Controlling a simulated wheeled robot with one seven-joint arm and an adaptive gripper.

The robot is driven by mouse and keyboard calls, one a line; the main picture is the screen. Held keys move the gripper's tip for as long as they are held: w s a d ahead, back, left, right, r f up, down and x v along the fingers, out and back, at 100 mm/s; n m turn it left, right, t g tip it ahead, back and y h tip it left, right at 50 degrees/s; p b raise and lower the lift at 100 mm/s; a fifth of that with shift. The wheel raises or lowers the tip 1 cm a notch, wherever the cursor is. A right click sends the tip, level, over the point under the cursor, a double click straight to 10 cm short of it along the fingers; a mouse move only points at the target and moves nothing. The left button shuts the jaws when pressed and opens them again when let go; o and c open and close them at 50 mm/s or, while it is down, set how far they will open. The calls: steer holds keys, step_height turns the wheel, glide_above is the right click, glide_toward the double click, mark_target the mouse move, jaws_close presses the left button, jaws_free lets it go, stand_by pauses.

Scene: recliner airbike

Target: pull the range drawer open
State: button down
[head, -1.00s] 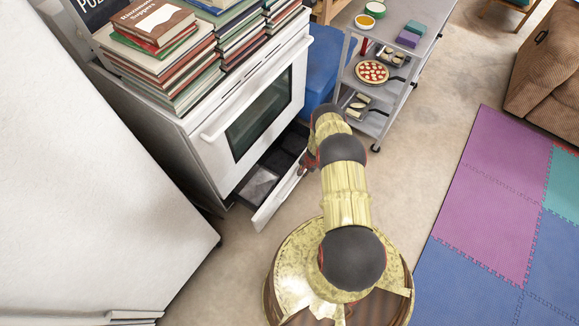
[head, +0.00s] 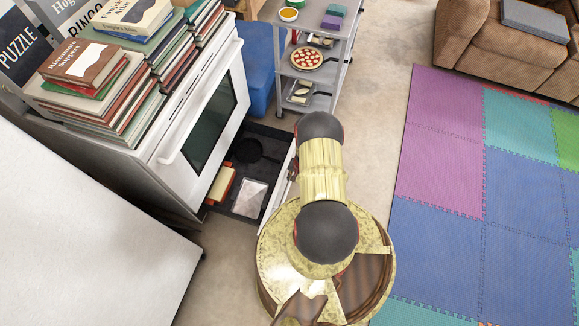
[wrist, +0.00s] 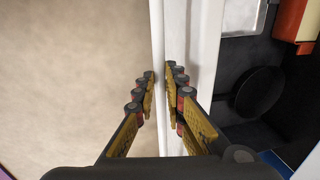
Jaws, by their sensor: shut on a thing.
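The white range (head: 178,160) stands at the left in the head view, its oven door (head: 205,125) shut. The range drawer (head: 236,208) below that door is well open, and its white front (head: 277,182) is out on the floor side. In the wrist view, the fingers of my gripper (wrist: 161,88) lie on either side of a white edge of the drawer front (wrist: 200,50) and are shut on it. In the head view my arm mostly hides the gripper. Inside the drawer lie a dark round pan (head: 248,150), a red and cream item (head: 221,184) and a pale tray (head: 249,198).
Stacked books (head: 125,85) cover the range top. A white appliance (head: 80,230) stands at the near left. A grey cart (head: 330,85) with pizza stands beyond, beside a blue bin (head: 258,65). A foam mat (head: 440,150) lies right, with bare floor between.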

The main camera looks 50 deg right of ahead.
steer(key=c, duration=1.8)
jaws_free()
steer(key=shift+c, duration=0.2)
step_height(320, 180, up, 12)
steer(key=s, duration=0.2)
steer(key=shift+d+f, duration=0.15)
steer(key=shift+d, duration=0.25)
